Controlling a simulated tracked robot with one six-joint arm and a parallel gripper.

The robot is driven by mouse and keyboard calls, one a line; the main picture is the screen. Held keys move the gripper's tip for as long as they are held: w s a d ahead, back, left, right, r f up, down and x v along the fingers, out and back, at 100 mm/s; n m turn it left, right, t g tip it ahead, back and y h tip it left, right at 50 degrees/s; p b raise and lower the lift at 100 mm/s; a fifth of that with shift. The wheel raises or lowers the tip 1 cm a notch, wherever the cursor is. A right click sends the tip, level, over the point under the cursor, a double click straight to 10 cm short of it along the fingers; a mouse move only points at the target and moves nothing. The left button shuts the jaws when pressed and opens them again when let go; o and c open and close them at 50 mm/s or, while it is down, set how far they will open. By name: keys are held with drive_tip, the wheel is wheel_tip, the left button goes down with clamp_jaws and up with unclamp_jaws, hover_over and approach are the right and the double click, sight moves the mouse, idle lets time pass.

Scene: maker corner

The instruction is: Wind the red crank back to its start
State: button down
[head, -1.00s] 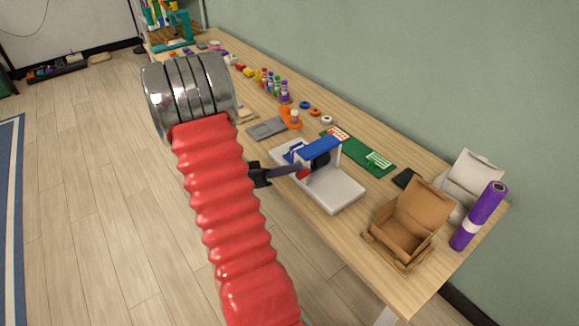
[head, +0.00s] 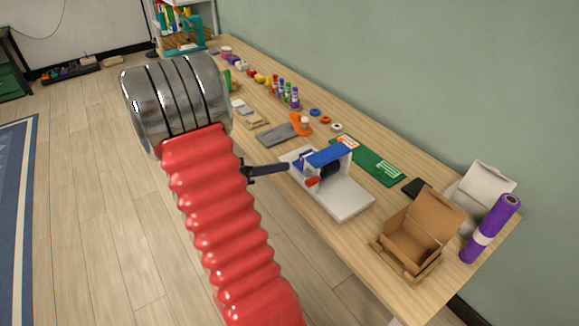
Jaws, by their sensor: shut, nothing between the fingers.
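The red crank (head: 312,182) shows as a small red piece at the left front of a device with a white base (head: 345,205) and a blue top (head: 329,155). A dark wheel-like part (head: 330,169) sits under the blue top. My gripper (head: 287,167) reaches out from behind my red arm, its dark fingers pointing right at the device. It is shut and empty. Its tips end a little left of the crank, with a small gap in the picture. The crank's full shape is too small to tell.
An open cardboard box (head: 420,235), a white box (head: 485,185) and a purple roll (head: 490,228) stand at the table's near right end. A green board (head: 378,167) lies behind the device. An orange tape dispenser (head: 300,124), a grey plate (head: 276,135) and several bottles (head: 285,92) are farther back.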

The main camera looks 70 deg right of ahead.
drive_tip(key=shift+v, duration=1.75)
drive_tip(key=shift+a+r, duration=0.1)
drive_tip(key=w+a+r+n+t+y, duration=0.1)
drive_tip(key=a+r+n+t+y, duration=0.2)
drive_tip(key=a, duration=1.1)
drive_tip(key=w+a+r+n+t+y, duration=0.1)
drive_tip(key=a+r+n+t+y, duration=0.3)
drive_tip(key=a, duration=0.9)
drive_tip(key=a+r+n+t+y, duration=0.3)
drive_tip(key=a+n+t+y, duration=0.2)
drive_tip(key=a+n+t, duration=0.3)
drive_tip(key=a+n, duration=0.3)
drive_tip(key=a, duration=0.3)
drive_tip(key=shift+w+a+r+n+t, duration=0.3)
drive_tip(key=shift+w+n, duration=0.1)
